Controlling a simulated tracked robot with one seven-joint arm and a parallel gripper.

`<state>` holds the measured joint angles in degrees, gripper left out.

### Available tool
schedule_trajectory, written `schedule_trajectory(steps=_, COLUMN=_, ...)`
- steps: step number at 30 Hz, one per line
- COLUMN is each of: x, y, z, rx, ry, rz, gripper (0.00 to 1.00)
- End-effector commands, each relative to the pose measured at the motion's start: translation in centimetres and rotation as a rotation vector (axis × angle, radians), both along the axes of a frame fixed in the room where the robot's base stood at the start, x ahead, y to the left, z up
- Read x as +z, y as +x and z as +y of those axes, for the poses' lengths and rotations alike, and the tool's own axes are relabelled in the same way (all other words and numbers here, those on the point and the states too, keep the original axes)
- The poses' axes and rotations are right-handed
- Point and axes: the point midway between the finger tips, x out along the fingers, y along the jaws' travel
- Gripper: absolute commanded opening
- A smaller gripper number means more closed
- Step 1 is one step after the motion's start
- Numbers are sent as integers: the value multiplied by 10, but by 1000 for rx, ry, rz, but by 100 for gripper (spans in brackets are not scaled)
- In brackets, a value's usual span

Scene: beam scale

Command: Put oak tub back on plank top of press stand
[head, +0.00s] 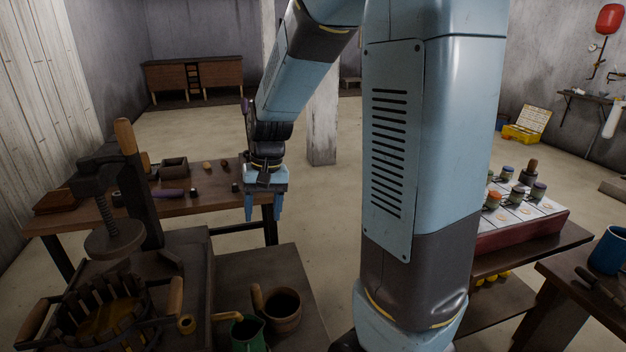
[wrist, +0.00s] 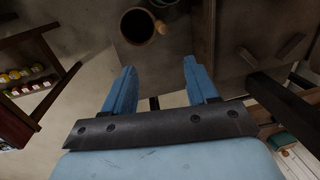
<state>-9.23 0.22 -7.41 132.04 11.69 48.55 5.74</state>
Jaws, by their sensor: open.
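The oak tub (head: 284,318) is a small round wooden tub with a dark inside and an upright handle on its left. It stands on a dark wooden surface (head: 255,265) right of the screw press (head: 115,240); I cannot tell whether this is the stand's plank top. In the wrist view the tub (wrist: 133,38) shows at the top, beyond the fingertips. My gripper (head: 263,210) is open and empty, pointing down, above and behind the tub. It also shows in the wrist view (wrist: 158,70). Nothing is between the fingers.
A green mug (head: 248,335) stands close in front of the tub, with a brass-coloured handle (head: 225,317) beside it. A slatted basket (head: 100,310) sits under the press. A workbench (head: 190,205) with small items is behind. A tray of jars (head: 520,215) stands at right.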

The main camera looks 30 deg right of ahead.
Motion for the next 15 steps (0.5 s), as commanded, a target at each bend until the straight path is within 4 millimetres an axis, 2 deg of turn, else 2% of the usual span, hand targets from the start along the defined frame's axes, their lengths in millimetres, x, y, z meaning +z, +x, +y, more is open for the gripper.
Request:
schedule_trajectory(steps=1, x=14, y=-8, z=-4, rx=9, ry=-1, rz=-33, gripper=58)
schedule_trajectory(steps=6, x=51, y=-34, z=-13, rx=46, ry=-16, rz=-126, gripper=58)
schedule_trajectory(steps=15, x=103, y=-86, z=-29, rx=103, ry=-67, rz=-292, gripper=58)
